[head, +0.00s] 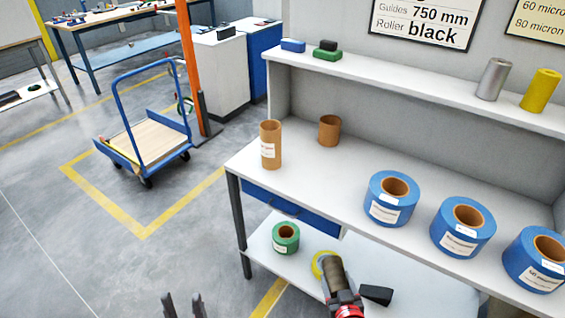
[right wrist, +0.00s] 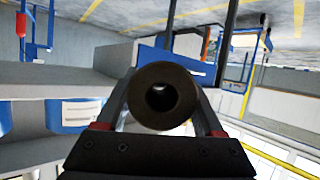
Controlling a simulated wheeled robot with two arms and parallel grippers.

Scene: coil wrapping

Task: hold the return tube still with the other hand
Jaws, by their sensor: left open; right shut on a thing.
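My right gripper (head: 342,290) is shut on a dark brown tube (head: 335,273), low in front of the bench. The right wrist view shows this tube (right wrist: 178,96) end-on, with a hole through its middle, between the fingers. Which tube is the return tube I cannot tell for sure. A labelled brown cardboard tube (head: 270,150) stands upright near the bench's left end. A shorter brown tube (head: 329,132) stands behind it to the right. My left gripper (head: 184,306) is open and empty at the bottom edge, over the floor, apart from all tubes.
Several blue rolls (head: 391,205) stand on the white bench (head: 300,178). A green roll (head: 286,232) and a yellow roll (head: 319,264) are on the lower shelf (head: 262,250). A blue trolley (head: 150,145) stands on the floor at left. The bench's front left has free room.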

